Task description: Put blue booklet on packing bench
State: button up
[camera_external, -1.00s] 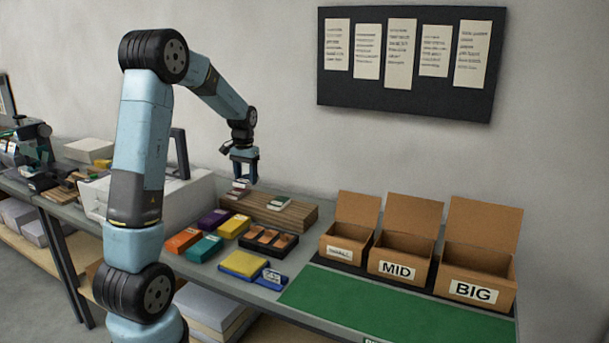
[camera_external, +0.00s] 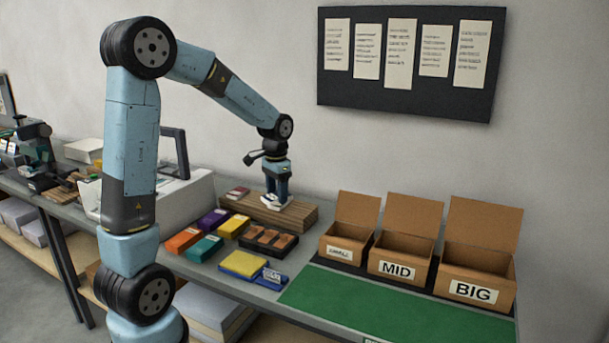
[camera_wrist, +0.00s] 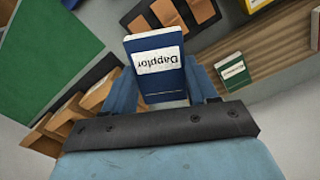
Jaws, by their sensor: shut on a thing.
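My gripper (camera_external: 275,190) is shut on the blue booklet (camera_wrist: 158,75), which has a white label. In the wrist view it stands between my two fingers (camera_wrist: 165,95). The grey bench (camera_external: 300,262) carries a bare green mat (camera_external: 385,305) to the right.
Three open cartons, small (camera_external: 337,245), MID (camera_external: 398,268) and BIG (camera_external: 474,290), stand behind the mat. A green booklet (camera_wrist: 232,70) and a red one (camera_external: 238,193) lie on the board.

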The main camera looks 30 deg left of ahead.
jog(key=s+d+f+m, duration=0.1)
jog(key=s+d+m, duration=0.25)
jog(key=d, duration=0.45)
jog(key=s+d+f+m, duration=0.1)
jog(key=s+d+m, duration=0.3)
jog(key=d, duration=0.5)
jog(key=s+d+f+m, duration=0.1)
jog(key=s+d+m, duration=0.1)
jog(key=s+d, duration=0.4)
jog(key=s+d+m, duration=0.3)
jog(key=s+d, duration=0.3)
jog(key=s, duration=0.4)
jog(key=shift+s+d+f, duration=0.15)
jog(key=shift+s+f, duration=0.15)
jog(key=shift+f, duration=0.1)
send_over(381, 309)
jog(key=f, duration=0.9)
jog(key=shift+s+f, duration=0.15)
jog(key=shift+s, duration=0.05)
jog(key=shift+w+f, duration=0.15)
jog(key=shift+f, duration=0.15)
jog(key=shift+d+f, duration=0.1)
jog(key=shift+f, duration=1.45)
